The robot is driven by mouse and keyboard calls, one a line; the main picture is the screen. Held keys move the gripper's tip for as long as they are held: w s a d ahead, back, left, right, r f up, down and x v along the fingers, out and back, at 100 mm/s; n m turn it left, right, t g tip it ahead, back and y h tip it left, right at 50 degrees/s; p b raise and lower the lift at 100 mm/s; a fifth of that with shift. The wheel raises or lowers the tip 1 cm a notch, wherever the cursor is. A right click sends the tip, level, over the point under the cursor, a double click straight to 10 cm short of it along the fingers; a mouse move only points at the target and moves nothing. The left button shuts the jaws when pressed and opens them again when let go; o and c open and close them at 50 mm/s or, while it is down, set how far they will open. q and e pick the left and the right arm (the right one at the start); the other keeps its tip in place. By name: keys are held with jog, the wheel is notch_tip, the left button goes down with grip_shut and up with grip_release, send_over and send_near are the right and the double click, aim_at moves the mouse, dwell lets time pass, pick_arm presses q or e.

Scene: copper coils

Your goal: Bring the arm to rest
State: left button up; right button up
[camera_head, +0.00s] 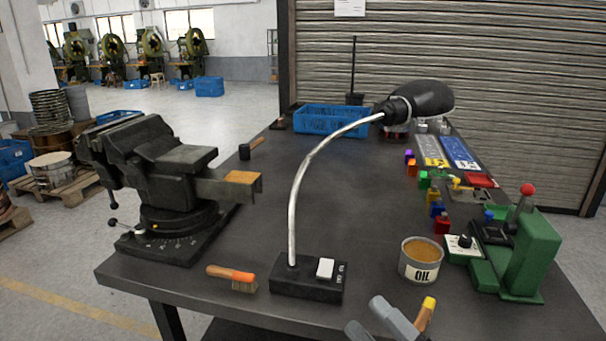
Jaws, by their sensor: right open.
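My right gripper (366,316) shows at the bottom edge of the head view, low over the front of the dark workbench (330,200). Its two grey fingers are apart, with nothing visible between them. The rest of that arm is cut off by the frame edge. An orange handle with a yellow end (426,312) stands just right of the fingers; its lower part is hidden, and I cannot tell whether it touches the gripper. My left gripper is not in view.
A lamp base (308,279) with a curved neck stands left of the gripper. An oil tin (420,260) and a green device (530,255) stand to the right. The bench middle is clear.

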jog(key=s+d+f+m+g+h, duration=0.2)
jog(key=s+d+f+m+h, duration=0.1)
jog(key=f+m, duration=0.4)
jog(key=s+d+f+m+g+h+p, duration=0.1)
jog(key=s+d+f+m+g+h, duration=0.1)
jog(key=s+f+m+h, duration=0.3)
jog(key=s+d+f+m+g+h, duration=0.2)
jog(key=s+d+f+m+h, duration=0.2)
jog(key=f+m, duration=0.5)
notch_tip(320, 180, down, 4)
jog(key=shift+s+d+r+h+p, duration=0.1)
jog(key=shift+s+d+h+p, duration=0.25)
jog(key=shift+d, duration=0.25)
